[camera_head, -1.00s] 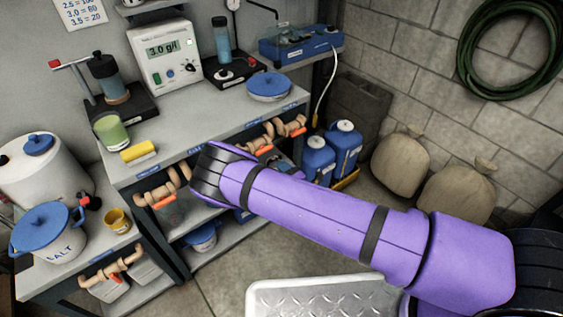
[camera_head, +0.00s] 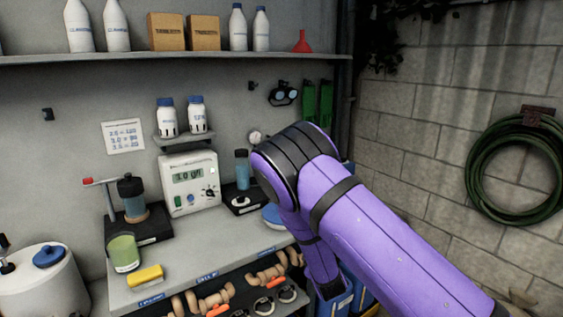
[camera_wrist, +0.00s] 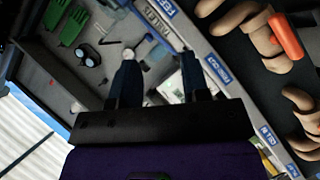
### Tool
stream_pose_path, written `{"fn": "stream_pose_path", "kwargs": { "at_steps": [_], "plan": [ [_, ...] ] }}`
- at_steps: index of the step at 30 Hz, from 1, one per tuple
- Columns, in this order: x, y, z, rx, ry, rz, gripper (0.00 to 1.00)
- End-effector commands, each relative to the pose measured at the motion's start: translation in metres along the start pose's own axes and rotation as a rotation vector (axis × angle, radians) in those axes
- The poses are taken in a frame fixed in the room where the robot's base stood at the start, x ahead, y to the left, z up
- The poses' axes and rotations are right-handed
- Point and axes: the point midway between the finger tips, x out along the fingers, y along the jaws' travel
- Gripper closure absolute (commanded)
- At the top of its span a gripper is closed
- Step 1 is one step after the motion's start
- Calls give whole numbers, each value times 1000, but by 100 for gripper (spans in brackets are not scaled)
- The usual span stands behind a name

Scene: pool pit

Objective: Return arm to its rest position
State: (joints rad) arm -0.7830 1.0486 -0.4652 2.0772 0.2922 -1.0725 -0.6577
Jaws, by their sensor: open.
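My purple arm (camera_head: 385,235) rises from the lower right of the head view, bends at a dark elbow joint and runs down in front of the bench's right end. My gripper is hidden in the head view. In the wrist view my gripper (camera_wrist: 163,80) is open, its two dark fingers apart with nothing between them. Past the fingers lie the bench's blue-labelled edge and blurred items.
The bench (camera_head: 190,255) holds a meter (camera_head: 190,180), a green cup (camera_head: 124,252) and a yellow sponge (camera_head: 145,276). Handles and pipe fittings (camera_head: 210,302) line its front. A bottle shelf (camera_head: 190,55) is above. A hose (camera_head: 515,180) hangs right.

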Motion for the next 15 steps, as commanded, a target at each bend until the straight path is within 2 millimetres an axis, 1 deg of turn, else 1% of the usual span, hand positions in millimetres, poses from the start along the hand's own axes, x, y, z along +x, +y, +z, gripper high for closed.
{"fn": "stream_pose_path", "kwargs": {
  "at_steps": [1,8,11,15],
  "plan": [
    [-3,18,-3,51,-27,-7,57],
    [-23,78,-8,254,-146,-73,57],
    [-37,103,-11,338,-190,-103,57],
    [-59,137,-15,449,-244,-146,57]
  ]
}}
